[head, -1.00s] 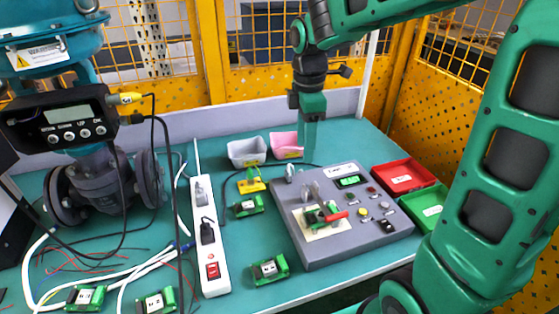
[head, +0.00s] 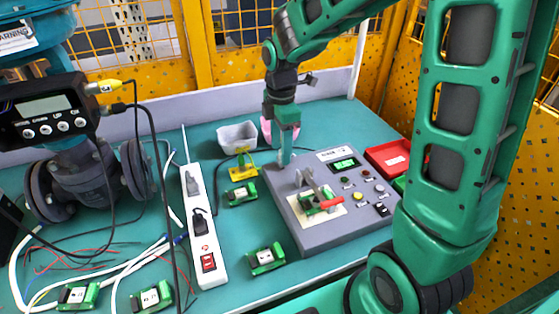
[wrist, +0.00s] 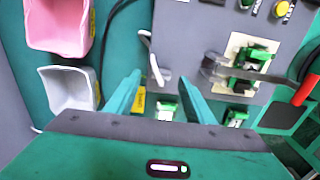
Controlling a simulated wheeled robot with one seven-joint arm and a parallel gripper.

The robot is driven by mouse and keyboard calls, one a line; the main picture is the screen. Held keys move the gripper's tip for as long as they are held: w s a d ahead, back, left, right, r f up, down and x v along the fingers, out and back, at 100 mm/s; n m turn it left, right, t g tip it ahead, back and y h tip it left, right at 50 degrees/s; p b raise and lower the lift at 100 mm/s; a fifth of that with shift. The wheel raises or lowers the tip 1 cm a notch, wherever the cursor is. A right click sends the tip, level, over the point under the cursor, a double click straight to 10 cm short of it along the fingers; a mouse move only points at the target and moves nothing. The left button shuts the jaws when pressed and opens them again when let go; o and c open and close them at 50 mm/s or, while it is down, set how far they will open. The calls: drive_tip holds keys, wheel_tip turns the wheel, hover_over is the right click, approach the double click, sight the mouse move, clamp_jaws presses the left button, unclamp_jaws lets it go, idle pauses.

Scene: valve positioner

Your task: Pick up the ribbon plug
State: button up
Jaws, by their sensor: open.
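I cannot tell for sure which piece is the ribbon plug. A likely candidate is the green piece (head: 242,158) on a yellow base (head: 243,172), left of the grey control box, with a black cable beside it. In the wrist view a bit of yellow (wrist: 138,101) shows beside my left finger, mostly hidden by it. My gripper (head: 284,152) is open and empty, pointing down above the box's back-left corner. In the wrist view its two fingers (wrist: 160,80) stand apart, with a green module (wrist: 166,110) seen between them.
The grey control box (head: 345,222) carries buttons, metal levers and a red handle. A grey bin (head: 238,138) and pink bin (wrist: 58,25) stand behind. A red tray (head: 385,158) is at right. A white power strip (head: 205,240), valve and loose wires lie left.

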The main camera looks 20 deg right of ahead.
drive_tip(key=shift+f, duration=1.2)
drive_tip(key=c, duration=1.1)
drive_tip(key=shift+r, duration=0.15)
